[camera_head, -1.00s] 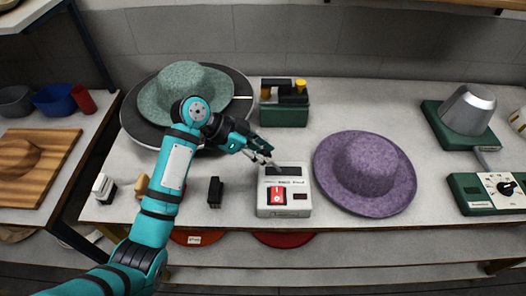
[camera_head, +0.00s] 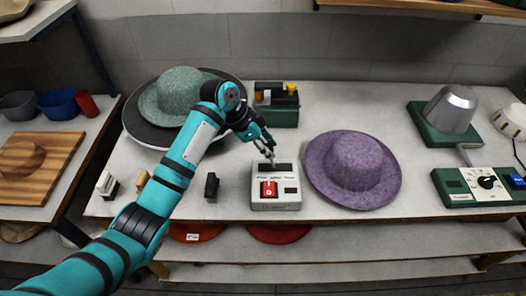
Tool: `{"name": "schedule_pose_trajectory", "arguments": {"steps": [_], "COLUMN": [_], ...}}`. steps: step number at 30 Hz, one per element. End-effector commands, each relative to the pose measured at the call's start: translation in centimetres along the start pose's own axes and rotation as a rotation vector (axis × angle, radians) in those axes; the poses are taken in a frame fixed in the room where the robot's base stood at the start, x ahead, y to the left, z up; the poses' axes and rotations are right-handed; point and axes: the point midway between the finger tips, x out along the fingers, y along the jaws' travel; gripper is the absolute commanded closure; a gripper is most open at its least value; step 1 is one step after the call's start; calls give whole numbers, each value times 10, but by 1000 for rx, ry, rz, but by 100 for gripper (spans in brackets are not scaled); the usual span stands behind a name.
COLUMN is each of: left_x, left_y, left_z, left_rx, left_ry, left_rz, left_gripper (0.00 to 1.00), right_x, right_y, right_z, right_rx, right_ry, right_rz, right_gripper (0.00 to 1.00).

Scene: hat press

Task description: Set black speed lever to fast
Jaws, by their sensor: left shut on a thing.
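A pale grey control box (camera_head: 262,203) stands near the front of the table, with a red switch (camera_head: 269,189) on its top and a dark slot strip (camera_head: 284,167) toward its back. My left gripper (camera_head: 269,161) points down at the left part of this strip, with its fingertips close together. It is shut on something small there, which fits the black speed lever. The fingers hide the lever, and its setting cannot be read. My right gripper is not in view.
A purple hat (camera_head: 352,168) lies close right of the box. A green caddy (camera_head: 283,116) stands behind it. A green hat (camera_head: 184,93) on a dark disc is at the back left. A small black block (camera_head: 211,186) stands left of the box. A dial panel (camera_head: 487,182) is far right.

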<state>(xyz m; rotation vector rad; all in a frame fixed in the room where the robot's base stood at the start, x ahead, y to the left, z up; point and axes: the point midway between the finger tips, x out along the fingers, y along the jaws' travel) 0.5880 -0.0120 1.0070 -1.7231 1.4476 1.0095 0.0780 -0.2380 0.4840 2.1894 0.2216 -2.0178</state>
Motion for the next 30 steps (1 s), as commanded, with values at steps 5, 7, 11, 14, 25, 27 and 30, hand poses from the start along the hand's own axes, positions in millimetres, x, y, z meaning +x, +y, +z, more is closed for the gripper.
{"name": "schedule_pose_trajectory", "arguments": {"steps": [5, 7, 11, 14, 25, 27, 30], "left_x": [3, 7, 15, 22, 40, 43, 45], "left_y": [4, 6, 8, 10, 14, 15, 15], "left_z": [-27, -34, -46, -53, -70, -71, -72], "left_rx": [6, 7, 9, 10, 10, 10, 9], "left_ry": [22, 25, 28, 30, 33, 32, 31], "left_rz": [5, 5, 5, 5, 4, 5, 6], "left_gripper": [100, 100, 100, 100, 100, 100, 100], "right_x": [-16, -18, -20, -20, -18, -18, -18], "right_y": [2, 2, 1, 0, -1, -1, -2], "right_z": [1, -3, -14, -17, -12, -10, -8], "right_rx": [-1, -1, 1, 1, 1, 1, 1], "right_ry": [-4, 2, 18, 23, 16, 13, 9], "right_rz": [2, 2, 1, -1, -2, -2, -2], "right_gripper": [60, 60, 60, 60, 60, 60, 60]}}
